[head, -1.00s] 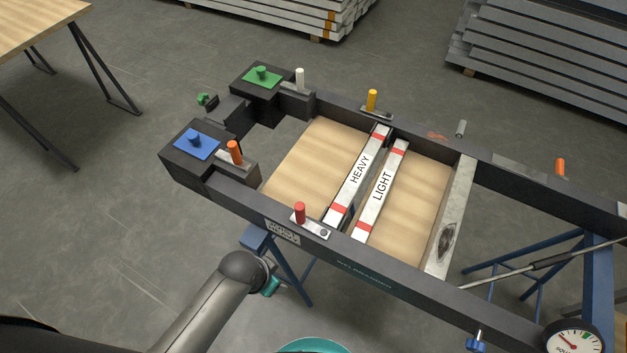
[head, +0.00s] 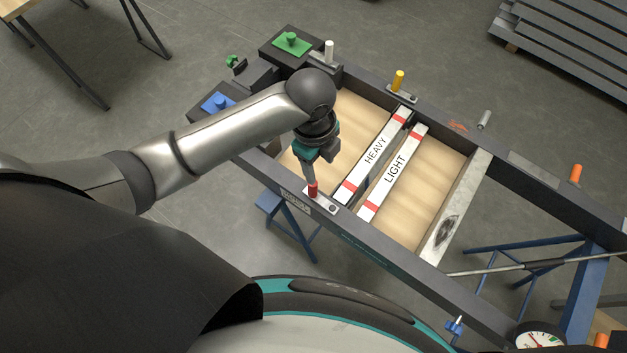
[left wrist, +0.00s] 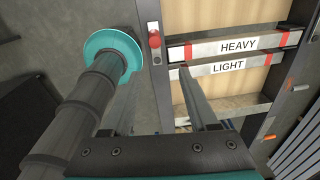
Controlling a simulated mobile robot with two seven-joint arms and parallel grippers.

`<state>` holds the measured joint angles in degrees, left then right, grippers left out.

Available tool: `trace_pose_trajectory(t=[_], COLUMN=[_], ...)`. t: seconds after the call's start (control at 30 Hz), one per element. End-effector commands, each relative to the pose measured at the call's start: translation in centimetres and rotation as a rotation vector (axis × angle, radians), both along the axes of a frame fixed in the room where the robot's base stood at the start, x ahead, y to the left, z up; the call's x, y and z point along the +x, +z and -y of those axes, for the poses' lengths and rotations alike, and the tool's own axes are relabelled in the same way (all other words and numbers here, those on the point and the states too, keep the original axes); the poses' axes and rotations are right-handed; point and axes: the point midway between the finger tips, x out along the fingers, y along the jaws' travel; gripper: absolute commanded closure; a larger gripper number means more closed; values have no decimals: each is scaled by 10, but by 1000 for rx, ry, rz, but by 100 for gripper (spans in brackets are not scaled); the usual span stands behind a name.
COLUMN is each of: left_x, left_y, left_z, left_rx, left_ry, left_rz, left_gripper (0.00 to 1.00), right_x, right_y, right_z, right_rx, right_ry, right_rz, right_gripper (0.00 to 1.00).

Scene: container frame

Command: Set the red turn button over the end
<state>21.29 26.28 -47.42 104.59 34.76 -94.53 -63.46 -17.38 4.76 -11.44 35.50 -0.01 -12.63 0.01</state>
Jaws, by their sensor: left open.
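The red turn button is a red knob (head: 313,190) on a small metal plate (head: 324,203) on the near rail of the dark frame. The plate lies along the rail, beside the near end of the HEAVY bar (head: 377,151) and apart from it as far as I can tell. My left gripper (head: 310,177) points down at the knob from just above; its fingers partly hide it. In the left wrist view the knob (left wrist: 154,41) shows beyond the open fingertips (left wrist: 158,72), between their lines. Nothing is held. My right gripper is not in view.
The LIGHT bar (head: 396,170) lies beside the HEAVY bar over a wooden panel (head: 431,186). White (head: 329,50), yellow (head: 398,80) and orange (head: 575,173) knobs stand along the far rail.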

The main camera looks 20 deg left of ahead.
Motion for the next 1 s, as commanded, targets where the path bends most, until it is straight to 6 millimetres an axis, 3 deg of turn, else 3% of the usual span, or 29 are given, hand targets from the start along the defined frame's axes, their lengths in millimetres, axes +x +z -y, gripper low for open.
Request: trace_pose_trajectory(t=[0.17,0.37,0.8,1.0], left_x=[6,5,5,5], left_y=[13,2,-87,-119], left_z=[-15,-17,-17,-17], left_rx=[66,75,75,75], left_ry=[-158,-185,-181,-182], left_rz=[-23,-31,-32,-29], left_gripper=[41,41,41,41], right_x=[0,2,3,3], right_y=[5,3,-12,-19], right_z=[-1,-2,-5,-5], right_rx=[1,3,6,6], right_ry=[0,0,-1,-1], right_rz=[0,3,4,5], right_gripper=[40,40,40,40])
